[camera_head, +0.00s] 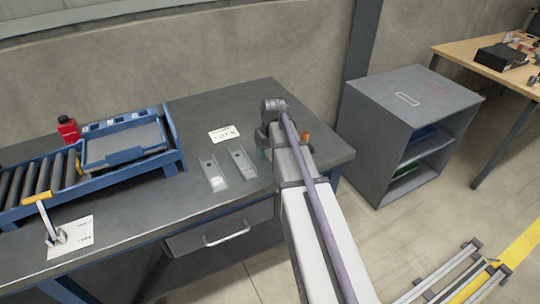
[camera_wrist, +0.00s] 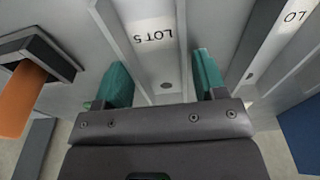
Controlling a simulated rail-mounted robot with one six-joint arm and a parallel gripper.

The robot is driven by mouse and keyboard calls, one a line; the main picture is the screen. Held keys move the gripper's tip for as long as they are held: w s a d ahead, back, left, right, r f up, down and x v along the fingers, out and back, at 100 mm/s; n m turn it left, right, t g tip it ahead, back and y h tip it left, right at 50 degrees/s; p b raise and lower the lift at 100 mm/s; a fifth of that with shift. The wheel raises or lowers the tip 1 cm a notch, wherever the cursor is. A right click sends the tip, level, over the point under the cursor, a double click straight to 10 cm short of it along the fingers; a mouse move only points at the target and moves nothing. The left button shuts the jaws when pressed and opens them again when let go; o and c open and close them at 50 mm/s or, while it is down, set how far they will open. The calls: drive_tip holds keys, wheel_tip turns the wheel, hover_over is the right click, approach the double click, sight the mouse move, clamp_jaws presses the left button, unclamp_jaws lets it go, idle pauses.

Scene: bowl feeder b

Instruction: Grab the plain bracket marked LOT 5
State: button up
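In the wrist view, a plain light grey channel-shaped bracket (camera_wrist: 165,62) carries a white label reading LOT 5, upside down. My gripper (camera_wrist: 162,78) has its two teal fingers spread, one on each side of this bracket.
In the head view, a white card (camera_head: 223,134) lies behind the brackets on the grey bench (camera_head: 190,115). A blue roller conveyor with a tray (camera_head: 125,143) is at left, a grey cabinet (camera_head: 385,130) at right.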

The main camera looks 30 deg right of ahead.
sight(270, 155)
drive_tip(key=c, duration=0.8)
wheel_tip(270, 155, up, 10)
drive_tip(key=p, duration=1)
